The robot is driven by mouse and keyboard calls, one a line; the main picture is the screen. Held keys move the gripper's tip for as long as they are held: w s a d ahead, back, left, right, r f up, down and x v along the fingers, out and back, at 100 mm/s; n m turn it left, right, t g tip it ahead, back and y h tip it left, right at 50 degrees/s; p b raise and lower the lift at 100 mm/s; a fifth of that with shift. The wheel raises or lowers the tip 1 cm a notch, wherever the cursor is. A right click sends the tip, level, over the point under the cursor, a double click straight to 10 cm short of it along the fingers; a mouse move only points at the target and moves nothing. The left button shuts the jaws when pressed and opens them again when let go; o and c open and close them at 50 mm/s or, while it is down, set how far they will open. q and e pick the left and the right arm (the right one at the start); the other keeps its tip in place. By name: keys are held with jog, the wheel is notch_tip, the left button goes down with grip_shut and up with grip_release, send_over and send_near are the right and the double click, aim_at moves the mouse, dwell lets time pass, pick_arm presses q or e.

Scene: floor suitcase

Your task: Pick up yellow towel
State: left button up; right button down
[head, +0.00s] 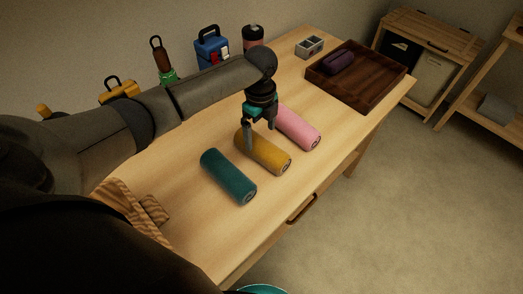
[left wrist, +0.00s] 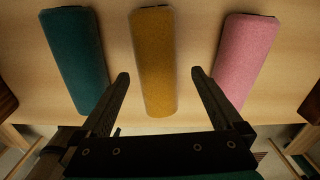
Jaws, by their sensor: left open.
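The yellow towel (head: 268,155) is a rolled cylinder lying on the table between a teal roll (head: 228,176) and a pink roll (head: 298,128). My left gripper (head: 260,138) points down over the yellow towel in the head view. In the left wrist view the yellow towel (left wrist: 154,62) lies between the two spread fingertips of my left gripper (left wrist: 159,75), with a gap on each side. The gripper is open and empty. The teal roll (left wrist: 75,60) and the pink roll (left wrist: 246,62) lie outside the fingers. My right gripper is not in view.
A dark wooden tray (head: 375,92) with a purple roll (head: 340,62) stands at the table's far right. A small grey box (head: 310,46), a blue case (head: 211,47) and bottles line the back. The table's front right area is clear.

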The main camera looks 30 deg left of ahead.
aim_at(261, 144)
pick_arm(q)
jog(key=shift+s+f, duration=0.1)
jog(key=shift+f, duration=0.4)
jog(key=f, duration=0.1)
jog(key=f+b, duration=0.1)
jog(key=f, duration=0.1)
jog(key=shift+s+d+f, duration=0.3)
jog(key=shift+s+d, duration=0.05)
jog(key=shift+f, duration=0.45)
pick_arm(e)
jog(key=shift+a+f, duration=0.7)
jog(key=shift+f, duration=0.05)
pick_arm(q)
jog(key=shift+c, duration=0.2)
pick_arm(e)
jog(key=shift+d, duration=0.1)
pick_arm(q)
jog(key=shift+r, duration=0.1)
jog(key=c, duration=0.3)
jog(key=shift+w, duration=0.1)
jog(key=c, duration=1.1)
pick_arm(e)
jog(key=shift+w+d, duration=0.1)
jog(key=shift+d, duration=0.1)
